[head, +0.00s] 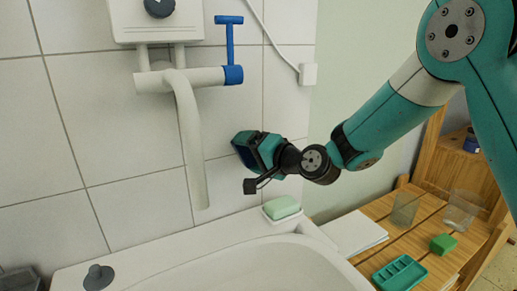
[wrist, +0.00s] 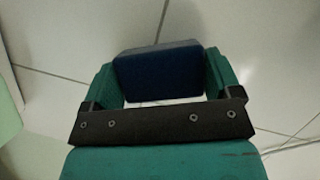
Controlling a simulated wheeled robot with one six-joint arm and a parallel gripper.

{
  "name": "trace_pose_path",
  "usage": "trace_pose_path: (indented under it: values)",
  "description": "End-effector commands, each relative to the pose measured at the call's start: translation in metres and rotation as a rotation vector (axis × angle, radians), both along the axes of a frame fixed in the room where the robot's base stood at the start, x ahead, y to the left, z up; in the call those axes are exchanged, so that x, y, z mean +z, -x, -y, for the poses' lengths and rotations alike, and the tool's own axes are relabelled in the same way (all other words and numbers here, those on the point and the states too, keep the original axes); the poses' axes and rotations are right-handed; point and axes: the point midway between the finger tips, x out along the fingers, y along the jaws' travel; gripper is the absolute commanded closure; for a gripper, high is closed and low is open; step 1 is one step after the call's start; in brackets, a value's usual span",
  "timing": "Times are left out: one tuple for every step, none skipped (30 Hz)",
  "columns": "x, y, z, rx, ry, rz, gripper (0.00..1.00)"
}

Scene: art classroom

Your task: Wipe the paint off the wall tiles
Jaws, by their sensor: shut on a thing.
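The white wall tiles (head: 110,125) fill the back left, with grey grout lines; the wrist view shows tiles (wrist: 245,45) too. I see no clear paint mark on the bare tiles, and the patch behind my gripper is hidden. My gripper (head: 247,150) is at the wall, right of the tap spout and above the soap. Its green fingers are shut on a dark blue block (wrist: 158,72), which faces the tiles. The head view shows the block (head: 240,146) close to the wall; I cannot tell whether it touches.
A white tap (head: 188,120) with a blue lever (head: 230,45) juts out left of my gripper. Below are a white sink (head: 250,265) and green soap (head: 281,207). A slatted wooden table (head: 405,235) at right holds glasses, a green block (head: 443,244) and a teal tray (head: 399,274).

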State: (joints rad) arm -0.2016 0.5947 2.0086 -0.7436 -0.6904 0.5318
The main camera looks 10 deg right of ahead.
Motion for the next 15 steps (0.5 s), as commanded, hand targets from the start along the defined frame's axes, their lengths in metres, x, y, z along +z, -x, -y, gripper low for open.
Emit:
trace_pose_path:
  values:
    - [0.000,0.000,0.000,-0.001,0.001,0.000,0.46]
    - [0.000,0.000,0.000,-0.001,0.001,0.000,0.46]
    - [-0.001,0.000,0.000,-0.001,0.001,0.000,0.46]
    - [-0.001,0.000,0.000,-0.002,0.001,-0.001,0.46]
    - [-0.001,0.000,0.000,-0.002,0.000,-0.002,0.46]
    - [-0.001,0.000,0.000,-0.002,0.000,-0.002,0.46]
    - [-0.001,0.000,0.000,-0.002,0.000,-0.002,0.46]
    - [-0.001,0.001,0.000,-0.002,0.000,-0.002,0.46]
    - [-0.001,0.002,0.001,-0.002,0.001,-0.001,0.46]
    - [-0.002,0.004,0.001,-0.002,0.001,-0.001,0.46]
    - [-0.002,0.006,0.002,-0.002,0.001,-0.001,0.46]
    - [-0.003,0.010,0.004,-0.002,0.000,-0.002,0.46]
    - [-0.003,0.012,0.005,-0.002,0.000,-0.002,0.46]
    - [-0.003,0.016,0.007,-0.002,0.000,-0.002,0.46]
    - [-0.003,0.019,0.008,-0.003,0.000,-0.001,0.46]
